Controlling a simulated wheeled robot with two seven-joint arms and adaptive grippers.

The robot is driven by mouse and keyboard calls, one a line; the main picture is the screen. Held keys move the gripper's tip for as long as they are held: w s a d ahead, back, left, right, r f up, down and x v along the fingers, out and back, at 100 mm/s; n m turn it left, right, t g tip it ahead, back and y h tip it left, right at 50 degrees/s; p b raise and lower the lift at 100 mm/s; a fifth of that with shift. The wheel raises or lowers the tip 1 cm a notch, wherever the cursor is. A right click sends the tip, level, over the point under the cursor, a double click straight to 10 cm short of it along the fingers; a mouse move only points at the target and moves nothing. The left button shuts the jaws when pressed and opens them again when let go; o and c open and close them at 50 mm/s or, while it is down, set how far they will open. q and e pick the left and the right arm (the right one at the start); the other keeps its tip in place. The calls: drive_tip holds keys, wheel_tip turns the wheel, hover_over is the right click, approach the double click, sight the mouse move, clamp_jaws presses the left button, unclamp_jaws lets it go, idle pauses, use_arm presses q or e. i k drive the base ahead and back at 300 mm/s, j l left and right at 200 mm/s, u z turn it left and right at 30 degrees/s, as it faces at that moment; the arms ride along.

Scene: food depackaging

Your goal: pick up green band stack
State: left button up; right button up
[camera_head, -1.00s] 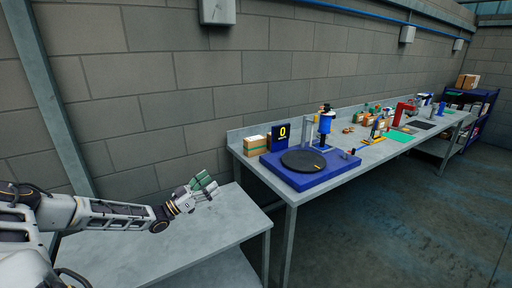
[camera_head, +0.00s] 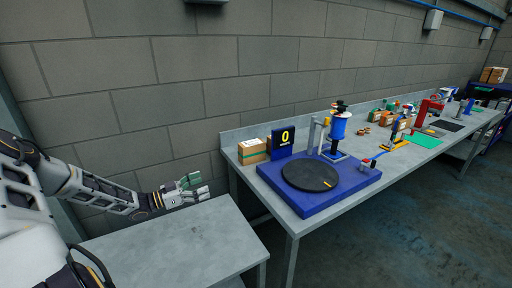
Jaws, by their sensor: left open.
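A cardboard stack with a green band (camera_head: 252,152) stands at the near left end of the long workbench, beside a dark blue display block. It is small in view, and I cannot tell how many pieces it holds. My left gripper (camera_head: 203,184) is open and empty, above the back of the lower grey table. It is left of the stack and lower in the picture, clearly apart from it. Its fingers point to the right, and some greenish colour shows on them. My right gripper is out of view.
The display block (camera_head: 281,141) reads 0. A blue base with a black turntable (camera_head: 310,171) stands right of the stack, with a blue dispenser (camera_head: 338,126) behind. The lower table (camera_head: 180,248) is bare. The bench (camera_head: 330,203) carries several items farther along.

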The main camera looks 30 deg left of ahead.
sight(252, 151)
drive_tip(key=i+j, duration=0.25)
drive_tip(key=i, duration=0.2)
drive_tip(key=i+j, duration=0.2)
drive_tip(key=i, duration=0.25)
